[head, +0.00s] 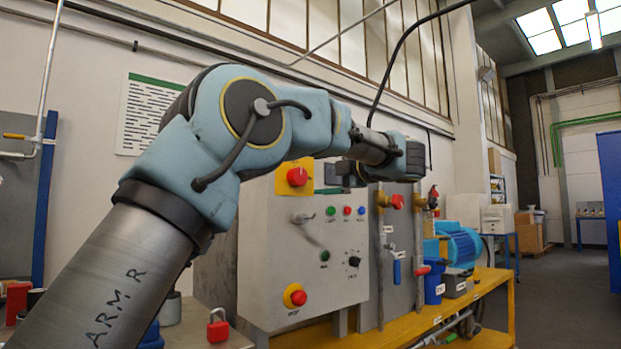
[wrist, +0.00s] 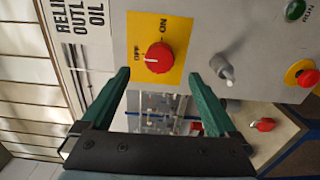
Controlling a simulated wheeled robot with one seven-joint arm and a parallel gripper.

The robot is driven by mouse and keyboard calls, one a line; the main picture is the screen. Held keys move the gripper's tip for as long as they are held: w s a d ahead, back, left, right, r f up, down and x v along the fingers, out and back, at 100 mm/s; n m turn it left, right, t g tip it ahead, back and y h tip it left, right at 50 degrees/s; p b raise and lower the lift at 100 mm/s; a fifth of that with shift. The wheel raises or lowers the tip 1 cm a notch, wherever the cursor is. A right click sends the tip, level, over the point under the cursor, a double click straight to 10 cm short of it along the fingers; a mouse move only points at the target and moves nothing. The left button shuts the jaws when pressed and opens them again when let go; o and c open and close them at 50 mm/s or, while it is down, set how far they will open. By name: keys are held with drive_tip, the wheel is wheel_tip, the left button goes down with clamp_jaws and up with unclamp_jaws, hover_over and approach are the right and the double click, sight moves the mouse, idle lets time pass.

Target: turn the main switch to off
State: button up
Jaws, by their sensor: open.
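The main switch is a red round knob (wrist: 158,57) on a yellow plate (wrist: 173,22) marked ON and OFF, on a grey cabinet. A small pale mark shows on the knob's left side in the wrist view; I cannot surely tell its setting. In the head view the knob (head: 297,177) is at the cabinet's upper left. My gripper (wrist: 155,73) is open and empty, its green fingers pointing at the plate, one on each side below the knob. No contact with the knob shows. In the head view the fingers cannot be made out clearly.
The grey cabinet (head: 262,250) also carries a lever (head: 303,218), small coloured buttons, a black selector (head: 354,261) and a red stop button (head: 295,297) on yellow. A red padlock (head: 217,325) sits lower left. Pipes and a blue motor (head: 460,245) stand right.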

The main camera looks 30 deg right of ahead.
drive_tip(key=s, duration=0.3)
drive_tip(key=shift+s+d, duration=0.3)
drive_tip(key=shift+d, duration=0.05)
